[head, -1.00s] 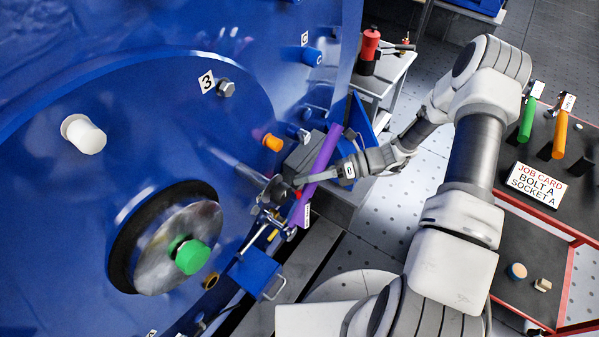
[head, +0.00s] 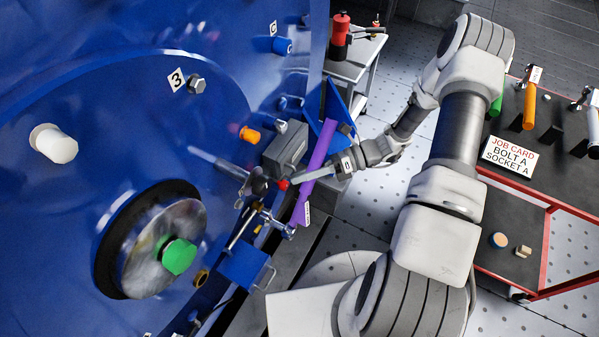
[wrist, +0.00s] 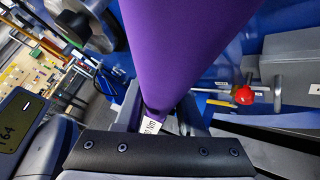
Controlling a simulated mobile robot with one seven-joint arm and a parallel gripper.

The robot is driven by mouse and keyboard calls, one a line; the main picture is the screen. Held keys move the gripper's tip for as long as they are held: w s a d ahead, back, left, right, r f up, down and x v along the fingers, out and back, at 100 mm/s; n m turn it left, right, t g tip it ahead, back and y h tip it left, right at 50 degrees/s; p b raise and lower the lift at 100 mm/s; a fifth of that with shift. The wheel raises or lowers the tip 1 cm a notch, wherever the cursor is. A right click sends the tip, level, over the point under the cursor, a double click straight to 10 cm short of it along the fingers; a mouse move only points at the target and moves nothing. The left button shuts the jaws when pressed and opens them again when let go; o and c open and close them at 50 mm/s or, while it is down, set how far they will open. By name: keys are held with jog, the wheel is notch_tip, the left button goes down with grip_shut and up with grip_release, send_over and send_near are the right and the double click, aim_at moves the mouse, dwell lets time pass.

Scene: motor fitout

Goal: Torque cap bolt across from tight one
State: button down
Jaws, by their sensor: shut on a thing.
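My gripper (head: 322,170) is shut on a purple-handled tool (head: 318,150), held tilted beside the blue motor housing (head: 120,75). In the wrist view the purple handle (wrist: 185,40) fills the upper middle, with a white tag (wrist: 152,125) marked in Nm between my fingers. The tool's working end is not clear in either view. A silver hex bolt (head: 196,85) sits on the round cap beside a label 3 (head: 177,80). Other numbered bolts are hidden, cut off or too small to tell. A job card (head: 510,154) reads bolt A, socket A.
A green hub (head: 178,256) on a steel disc and a white plug (head: 53,143) stick out of the cap. A grey box (head: 287,147), a red knob (head: 283,184) and a blue box (head: 246,265) crowd near the tool. An orange-handled tool (head: 529,106) hangs on the right-hand cart.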

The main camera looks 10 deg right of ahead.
jog(key=s+d, duration=1.5)
jog(key=d, duration=0.4)
jog(key=shift+s+b, duration=0.15)
jog(key=shift+b, duration=0.2)
